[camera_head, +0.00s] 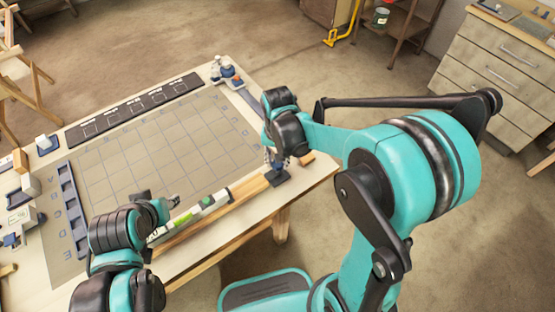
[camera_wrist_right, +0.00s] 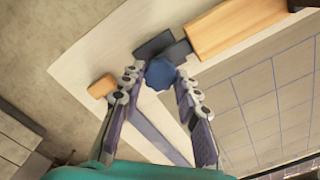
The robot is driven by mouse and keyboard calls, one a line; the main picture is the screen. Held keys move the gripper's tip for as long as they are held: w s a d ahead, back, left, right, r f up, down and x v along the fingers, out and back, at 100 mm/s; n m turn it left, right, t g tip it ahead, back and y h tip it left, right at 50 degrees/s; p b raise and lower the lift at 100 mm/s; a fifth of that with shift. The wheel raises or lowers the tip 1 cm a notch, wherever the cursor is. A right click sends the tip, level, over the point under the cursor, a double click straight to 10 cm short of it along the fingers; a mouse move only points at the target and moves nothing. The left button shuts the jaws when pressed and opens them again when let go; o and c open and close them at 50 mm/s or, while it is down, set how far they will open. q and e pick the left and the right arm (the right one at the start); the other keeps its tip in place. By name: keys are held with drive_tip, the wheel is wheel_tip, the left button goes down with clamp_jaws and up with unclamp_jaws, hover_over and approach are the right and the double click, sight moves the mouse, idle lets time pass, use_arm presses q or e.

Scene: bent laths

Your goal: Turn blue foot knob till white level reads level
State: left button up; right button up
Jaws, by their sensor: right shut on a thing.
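The blue foot knob (camera_wrist_right: 160,74) sits between the fingertips of my right gripper (camera_wrist_right: 159,78) in the right wrist view, with a finger against each side. In the head view my right gripper (camera_head: 273,160) points down over the blue foot (camera_head: 278,177) at the table's near right corner, and its fingers partly hide the knob. The white level (camera_head: 208,203) with a green vial window (camera_head: 182,219) lies along the wooden lath (camera_head: 240,195). The bubble is too small to read. My left gripper (camera_head: 172,202) is by the level's left part; its jaws are unclear.
A gridded mat (camera_head: 150,150) covers most of the table, with a dark strip (camera_head: 135,108) of marked slots along its far edge. A blue and white item (camera_head: 226,72) stands at the far corner. Small blocks and devices crowd the left edge. The mat's middle is clear.

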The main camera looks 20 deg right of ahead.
idle(0.4)
drive_tip(key=o, duration=1.2)
drive_tip(key=shift+c, duration=0.2)
wheel_tip(320, 180, up, 12)
